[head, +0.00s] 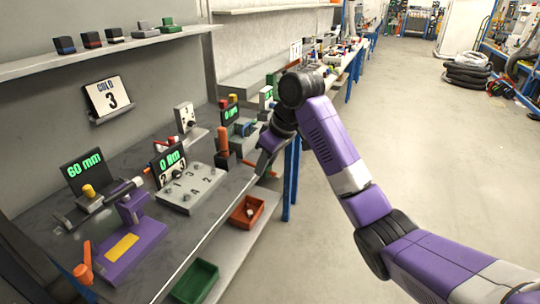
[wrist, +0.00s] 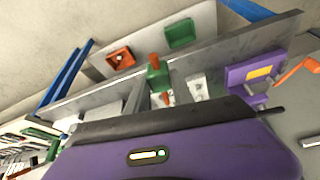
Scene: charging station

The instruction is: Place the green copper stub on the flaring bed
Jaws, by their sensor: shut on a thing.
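My gripper (head: 261,168) is over the bench's front edge, to the right of the bench devices. In the wrist view my gripper (wrist: 158,84) is shut on the green copper stub (wrist: 158,77), a green block with copper-orange ends showing above and below. In the head view the fingers hide most of the stub; orange bits show on either side. No label marks the flaring bed. A purple stand with a yellow pad (head: 122,246) and an orange lever is at the front left of the bench. It also shows in the wrist view (wrist: 240,76). The stub is apart from it.
A grey numbered block (head: 191,188) with a "0 Nm" display stands mid-bench. A vertical orange handle (head: 222,140) stands beyond it. Below the bench edge are an orange bin (head: 238,222) and a green bin (head: 184,292).

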